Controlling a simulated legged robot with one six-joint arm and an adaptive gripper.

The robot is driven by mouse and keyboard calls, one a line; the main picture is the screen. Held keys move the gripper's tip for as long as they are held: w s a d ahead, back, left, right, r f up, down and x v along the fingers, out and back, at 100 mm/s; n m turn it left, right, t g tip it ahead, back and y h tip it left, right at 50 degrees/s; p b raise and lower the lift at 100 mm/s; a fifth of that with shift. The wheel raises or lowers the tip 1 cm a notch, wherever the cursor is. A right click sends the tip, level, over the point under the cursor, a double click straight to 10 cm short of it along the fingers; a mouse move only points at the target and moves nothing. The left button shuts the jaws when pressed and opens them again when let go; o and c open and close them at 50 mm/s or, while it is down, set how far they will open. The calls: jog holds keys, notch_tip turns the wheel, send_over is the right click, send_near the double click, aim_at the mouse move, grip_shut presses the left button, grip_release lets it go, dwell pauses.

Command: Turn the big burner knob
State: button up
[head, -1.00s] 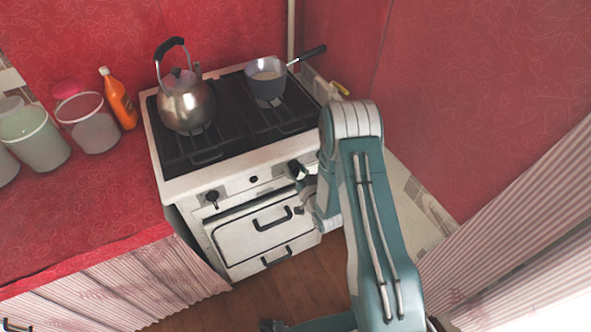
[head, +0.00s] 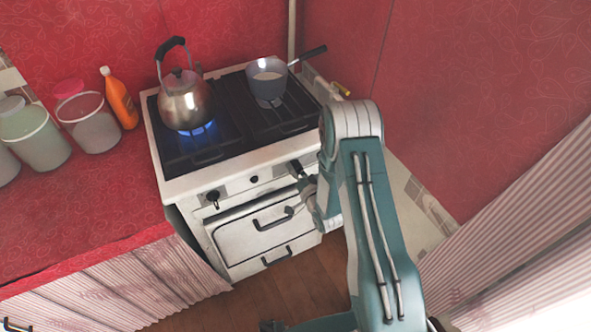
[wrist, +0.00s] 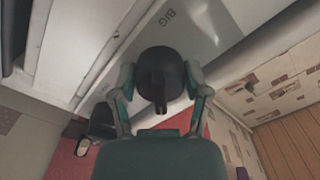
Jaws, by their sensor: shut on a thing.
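The big burner knob (wrist: 160,70) is black with a raised grip, beside the printed word BIG on the stove's front panel. In the wrist view my gripper (wrist: 158,88) is shut on it, one finger on each side. In the head view the knob (head: 297,167) shows at the right end of the front panel, partly covered by my gripper (head: 304,180). The white stove (head: 178,188) has a blue flame (head: 205,131) burning under the kettle (head: 186,104).
A saucepan (head: 267,90) stands on the right back burner, its handle pointing right. Another black knob (head: 213,197) is at the panel's left. Oven handles (head: 272,222) stick out below. Jars and an orange bottle (head: 118,103) stand on the red counter at left.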

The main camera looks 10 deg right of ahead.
jog(key=shift+w+d, duration=0.1)
jog(key=o, duration=1.2)
jog(key=shift+c, duration=0.2)
jog(key=v, duration=1.2)
